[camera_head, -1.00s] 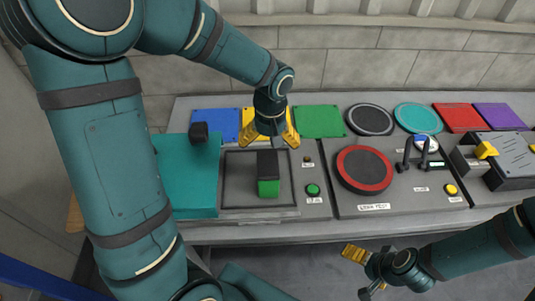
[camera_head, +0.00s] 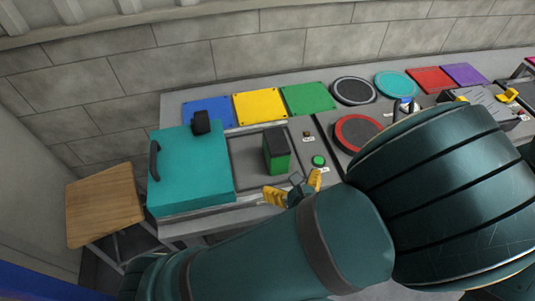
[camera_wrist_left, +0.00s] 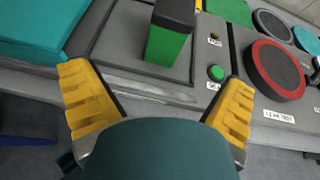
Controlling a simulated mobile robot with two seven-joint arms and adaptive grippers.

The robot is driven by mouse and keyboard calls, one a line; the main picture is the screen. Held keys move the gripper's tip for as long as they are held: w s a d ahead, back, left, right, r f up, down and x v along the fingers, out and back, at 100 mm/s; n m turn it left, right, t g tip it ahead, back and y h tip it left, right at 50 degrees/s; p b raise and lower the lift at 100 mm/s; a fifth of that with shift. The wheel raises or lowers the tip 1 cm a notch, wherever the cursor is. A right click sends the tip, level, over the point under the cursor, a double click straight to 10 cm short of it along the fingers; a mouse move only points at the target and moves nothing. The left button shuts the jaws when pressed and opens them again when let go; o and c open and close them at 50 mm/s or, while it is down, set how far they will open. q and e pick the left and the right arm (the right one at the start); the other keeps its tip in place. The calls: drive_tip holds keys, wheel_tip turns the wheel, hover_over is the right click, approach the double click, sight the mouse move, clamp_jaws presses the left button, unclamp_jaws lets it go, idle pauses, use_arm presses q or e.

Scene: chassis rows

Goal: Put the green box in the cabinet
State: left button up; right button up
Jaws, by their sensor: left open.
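The green box (camera_head: 278,160) has a black top and stands in the square recessed panel on the bench. It also shows in the left wrist view (camera_wrist_left: 165,45), ahead of the gripper. My left gripper (camera_head: 294,188) is open and empty, on the near side of the box and apart from it, with its yellow fingers pointing toward the bench. A teal box-like unit (camera_head: 185,170) with a black handle stands just left of the panel; it may be the cabinet, and no opening shows in it. My right gripper is out of view.
Blue (camera_head: 208,111), yellow (camera_head: 260,105) and green (camera_head: 308,98) flat plates lie behind the panel. A green button (camera_head: 318,160) and a red-ringed disc (camera_head: 352,132) are to its right. A wooden stool (camera_head: 104,205) stands left of the bench. My arm covers the lower right.

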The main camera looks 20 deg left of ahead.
sight(281, 158)
use_arm(q)
drive_tip(key=shift+m+t+h, duration=0.4)
drive_tip(key=shift+m, duration=0.4)
drive_tip(key=b+x, duration=0.1)
drive_tip(key=x, duration=0.6)
drive_tip(key=shift+d, duration=0.2)
drive_tip(key=shift+r+b+x, duration=0.1)
drive_tip(key=shift+b+x, duration=0.25)
drive_tip(key=shift+x, duration=1.3)
drive_tip(key=shift+r+b+x, duration=0.15)
drive_tip(key=shift+b+x, duration=0.15)
drive_tip(key=shift+x, duration=1.35)
drive_tip(key=c, duration=1.3)
